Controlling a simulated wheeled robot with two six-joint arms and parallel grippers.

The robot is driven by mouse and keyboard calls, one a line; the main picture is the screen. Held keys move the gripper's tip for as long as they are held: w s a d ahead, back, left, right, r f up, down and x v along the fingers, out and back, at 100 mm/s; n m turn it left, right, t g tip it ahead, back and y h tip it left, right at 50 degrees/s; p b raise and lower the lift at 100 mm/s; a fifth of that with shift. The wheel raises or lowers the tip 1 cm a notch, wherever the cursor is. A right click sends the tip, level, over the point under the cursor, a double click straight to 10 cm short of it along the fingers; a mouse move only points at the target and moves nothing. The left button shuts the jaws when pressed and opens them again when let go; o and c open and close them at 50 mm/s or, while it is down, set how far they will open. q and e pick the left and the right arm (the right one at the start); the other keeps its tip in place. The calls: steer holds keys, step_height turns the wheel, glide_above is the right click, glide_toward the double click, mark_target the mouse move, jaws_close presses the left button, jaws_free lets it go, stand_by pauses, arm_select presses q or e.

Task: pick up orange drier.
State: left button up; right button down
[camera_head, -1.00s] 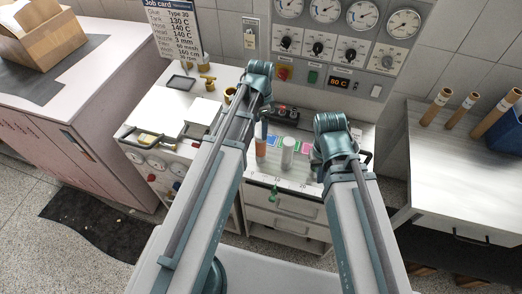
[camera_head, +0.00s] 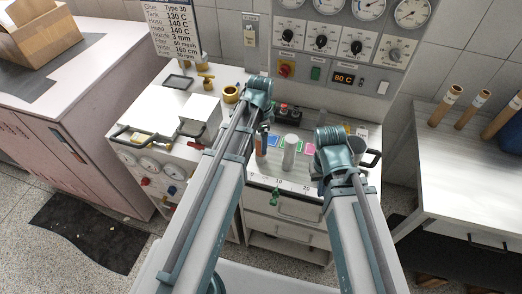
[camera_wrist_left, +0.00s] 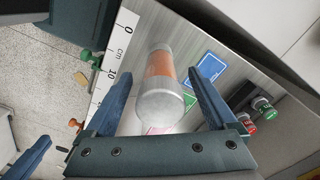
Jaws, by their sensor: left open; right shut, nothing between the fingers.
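The orange drier (camera_head: 261,146) is a small upright cylinder on the bench in the head view, partly hidden behind my left gripper. In the left wrist view its orange body (camera_wrist_left: 160,64) shows between the open fingers of my left gripper (camera_wrist_left: 163,78), with a gap on each side. A large grey round end lies nearer that camera; I cannot tell whether it is the drier's own end or another cylinder. A grey cylinder (camera_head: 290,150) stands right of the drier in the head view. My right gripper (camera_head: 320,172) is to the right, its fingers mostly hidden.
Blue, green and pink cards lie behind the cylinders, and a ruler (camera_wrist_left: 110,72) runs along the bench's front. Red and green knobs (camera_wrist_left: 255,110) stand behind. The gauge panel (camera_head: 350,40) rises at the back. A side table (camera_head: 470,160) with cardboard tubes stands right.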

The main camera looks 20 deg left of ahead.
arm_select(q)
step_height(320, 180, down, 2)
steer(key=shift+f+b, duration=0.1)
steer(key=shift+b, duration=0.5)
jaws_close()
